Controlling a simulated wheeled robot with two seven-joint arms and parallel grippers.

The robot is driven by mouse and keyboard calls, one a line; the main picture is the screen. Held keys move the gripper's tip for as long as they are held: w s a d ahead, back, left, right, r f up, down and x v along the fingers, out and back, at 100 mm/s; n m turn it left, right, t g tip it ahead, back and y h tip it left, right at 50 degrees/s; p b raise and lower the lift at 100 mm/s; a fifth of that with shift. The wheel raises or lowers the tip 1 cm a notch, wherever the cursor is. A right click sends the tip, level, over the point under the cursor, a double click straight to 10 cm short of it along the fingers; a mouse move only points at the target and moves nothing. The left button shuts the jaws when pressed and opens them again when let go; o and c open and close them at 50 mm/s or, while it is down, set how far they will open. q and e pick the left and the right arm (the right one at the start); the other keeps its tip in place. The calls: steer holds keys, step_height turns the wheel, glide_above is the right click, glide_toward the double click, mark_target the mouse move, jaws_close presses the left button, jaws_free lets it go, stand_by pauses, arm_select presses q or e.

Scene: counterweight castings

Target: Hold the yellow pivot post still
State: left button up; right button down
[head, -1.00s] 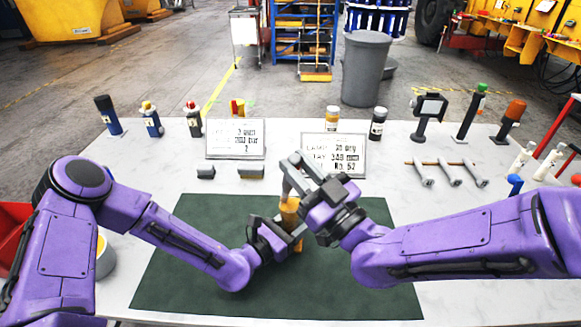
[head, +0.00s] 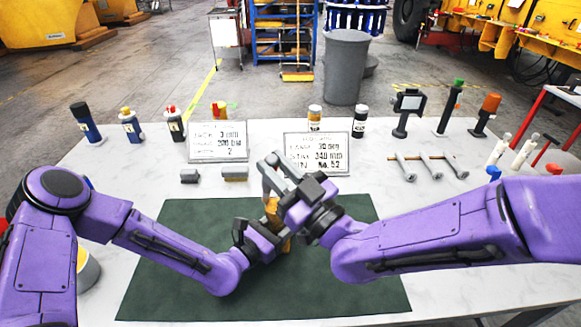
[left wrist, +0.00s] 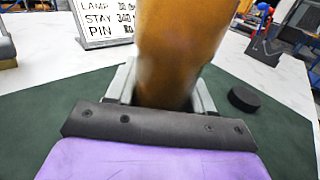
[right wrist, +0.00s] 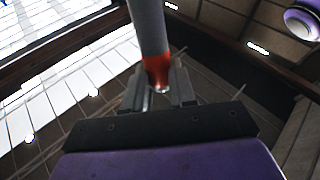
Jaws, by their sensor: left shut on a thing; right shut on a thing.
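The yellow pivot post (head: 273,208) stands over the dark green mat (head: 180,240) in the head view. My left gripper (head: 262,232) is shut on its lower part. In the left wrist view the post (left wrist: 178,50) fills the space between both fingers, orange-brown and close up. My right gripper (head: 278,172) is beside and above the post's top. In the right wrist view it is shut on a grey rod (right wrist: 148,25) with an orange-red end. My grippers hide part of the post, and whether the rod touches it I cannot tell.
A black disc (left wrist: 243,98) lies on the mat. The mat's front is clear.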

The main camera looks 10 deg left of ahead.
steer(key=shift+s+a+f, duration=0.1)
steer(key=shift+a, duration=0.4)
steer(key=shift+a+r, duration=0.1)
steer(key=shift+r, duration=4.15)
arm_select(q)
steer(key=o, duration=1.5)
steer(key=shift+c, duration=0.2)
